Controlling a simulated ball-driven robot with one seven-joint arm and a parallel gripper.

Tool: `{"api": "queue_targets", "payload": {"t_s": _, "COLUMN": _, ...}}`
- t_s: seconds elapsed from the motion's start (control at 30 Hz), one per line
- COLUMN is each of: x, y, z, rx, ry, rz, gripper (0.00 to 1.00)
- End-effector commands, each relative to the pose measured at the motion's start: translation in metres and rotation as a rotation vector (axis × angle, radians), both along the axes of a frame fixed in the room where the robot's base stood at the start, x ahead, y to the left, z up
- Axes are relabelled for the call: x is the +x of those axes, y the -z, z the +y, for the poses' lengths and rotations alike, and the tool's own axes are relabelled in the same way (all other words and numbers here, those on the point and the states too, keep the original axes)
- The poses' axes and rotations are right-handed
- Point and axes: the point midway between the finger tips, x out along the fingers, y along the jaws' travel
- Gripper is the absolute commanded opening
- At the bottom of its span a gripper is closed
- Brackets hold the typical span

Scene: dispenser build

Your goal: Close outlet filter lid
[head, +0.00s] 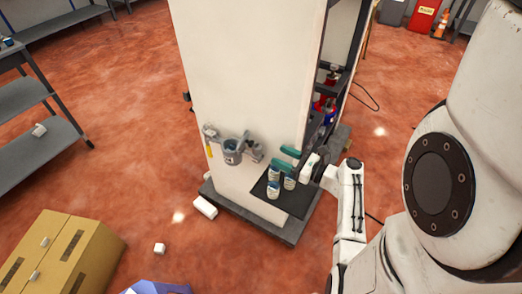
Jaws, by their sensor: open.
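The outlet filter appears to be the grey round housing (232,150) on the front of the tall white cabinet (245,75). A grey bracket-like part is at its left with a yellow piece hanging below. I cannot tell which part is the lid or how far it stands open. My gripper (287,159) is to the right of the housing, apart from it in the picture. Its two teal fingers are spread and point left, with nothing seen between them. A smaller grey fitting (255,153) shows between the housing and my fingers.
The cabinet's dark base (262,228) sticks out at the floor. Cardboard boxes (68,255) stand lower left.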

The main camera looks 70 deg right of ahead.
Motion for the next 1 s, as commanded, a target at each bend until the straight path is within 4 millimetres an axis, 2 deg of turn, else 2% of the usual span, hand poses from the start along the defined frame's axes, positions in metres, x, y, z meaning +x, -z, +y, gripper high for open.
{"api": "queue_targets", "payload": {"t_s": 0.4, "x": 0.069, "y": -0.001, "z": -0.015, "rx": -0.005, "ry": -0.007, "rz": 0.002, "gripper": 0.54}}
{"api": "queue_targets", "payload": {"t_s": 0.53, "x": 0.086, "y": -0.001, "z": -0.019, "rx": -0.005, "ry": -0.008, "rz": 0.003, "gripper": 0.54}}
{"api": "queue_targets", "payload": {"t_s": 0.73, "x": 0.099, "y": 0.0, "z": -0.022, "rx": -0.004, "ry": -0.007, "rz": 0.004, "gripper": 0.54}}
{"api": "queue_targets", "payload": {"t_s": 1.0, "x": 0.101, "y": 0.0, "z": -0.023, "rx": -0.005, "ry": -0.006, "rz": 0.004, "gripper": 0.54}}
